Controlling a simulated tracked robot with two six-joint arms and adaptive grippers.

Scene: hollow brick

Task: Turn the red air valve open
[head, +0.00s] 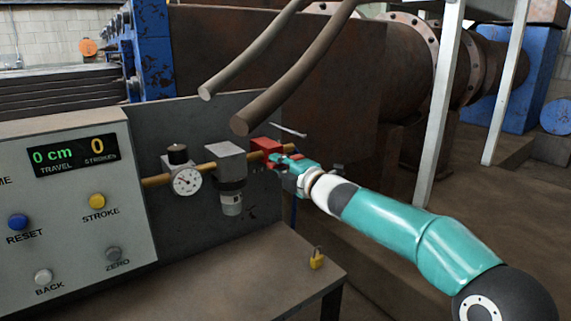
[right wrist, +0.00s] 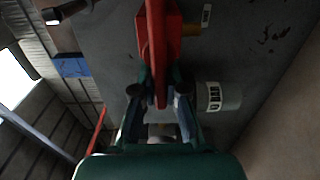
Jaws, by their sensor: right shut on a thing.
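The red air valve (head: 266,146) sits on the brass pipe at the right end of the air line, in front of the grey panel. My right gripper (head: 283,162) is at the valve and shut on its red handle. In the right wrist view the red handle (right wrist: 158,60) runs down between the two fingers of the gripper (right wrist: 160,95). The fingers hide part of the handle's end. My left gripper is not in view.
A pressure gauge (head: 186,181) and a grey filter unit (head: 231,165) sit on the pipe left of the valve. A control box (head: 70,200) with buttons and a display reading 0 cm stands at left. A yellow padlock (head: 317,260) is on the bench (head: 235,275). Two brown bars hang above the valve.

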